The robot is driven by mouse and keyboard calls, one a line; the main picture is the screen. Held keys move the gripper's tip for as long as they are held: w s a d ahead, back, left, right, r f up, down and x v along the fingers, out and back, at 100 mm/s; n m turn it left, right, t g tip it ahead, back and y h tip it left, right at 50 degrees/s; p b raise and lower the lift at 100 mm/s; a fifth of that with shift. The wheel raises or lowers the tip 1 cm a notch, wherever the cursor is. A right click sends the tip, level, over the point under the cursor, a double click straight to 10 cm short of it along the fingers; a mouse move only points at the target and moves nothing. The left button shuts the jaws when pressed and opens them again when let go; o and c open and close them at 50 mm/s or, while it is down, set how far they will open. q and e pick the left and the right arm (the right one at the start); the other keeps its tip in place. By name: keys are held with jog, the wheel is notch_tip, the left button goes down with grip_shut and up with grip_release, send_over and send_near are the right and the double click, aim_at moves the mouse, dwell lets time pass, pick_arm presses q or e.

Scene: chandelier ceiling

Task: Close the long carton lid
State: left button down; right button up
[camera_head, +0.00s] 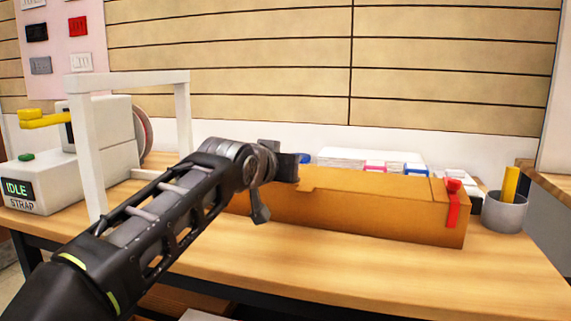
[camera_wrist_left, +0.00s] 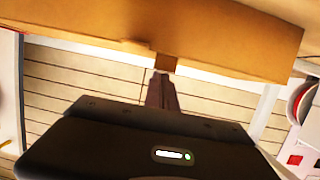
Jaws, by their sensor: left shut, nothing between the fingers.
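The long orange-brown carton (camera_head: 350,210) lies across the table with a top panel showing. I cannot tell for sure whether its lid is fully down. A red tab (camera_head: 453,205) hangs over its right end. My left gripper (camera_head: 290,167) is shut and empty at the carton's left part, near the top edge. In the left wrist view the carton (camera_wrist_left: 230,40) fills the upper part, and the shut fingertips (camera_wrist_left: 163,76) are close against a notch in its edge; contact is unclear. The carton's left end is hidden behind my left arm. My right gripper is out of view.
A white strapping machine (camera_head: 95,150) with a tall white frame stands at the left. A grey cup (camera_head: 505,212) with a yellow item is right of the carton. White stacks with coloured labels (camera_head: 375,160) lie behind it. The table front (camera_head: 400,275) is clear.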

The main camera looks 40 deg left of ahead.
pick_arm(q)
jog(key=s+d+p, duration=0.2)
jog(key=s+d, duration=0.2)
jog(key=s, duration=0.4)
jog(key=shift+s, duration=0.35)
jog(key=shift+r, duration=0.1)
